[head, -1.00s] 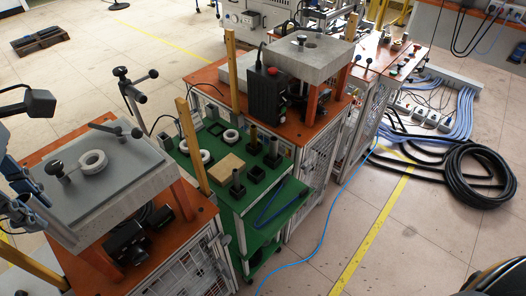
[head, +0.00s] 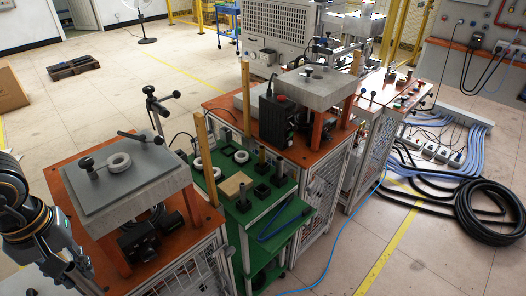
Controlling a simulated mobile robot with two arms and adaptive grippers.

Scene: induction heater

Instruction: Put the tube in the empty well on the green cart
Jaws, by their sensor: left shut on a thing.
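My left gripper (head: 72,264) is at the bottom left, in front of the near orange bench. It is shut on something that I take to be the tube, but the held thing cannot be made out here. The green cart (head: 290,212) stands in the middle, well to the right of the gripper. On its top, dark upright tubes (head: 243,194) stand in square black wells. One black well (head: 262,190) between them shows no tube and looks empty. My right gripper is not in view.
A near bench with a grey plate (head: 130,185) stands between gripper and cart. Wooden posts (head: 205,158) rise beside the cart.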

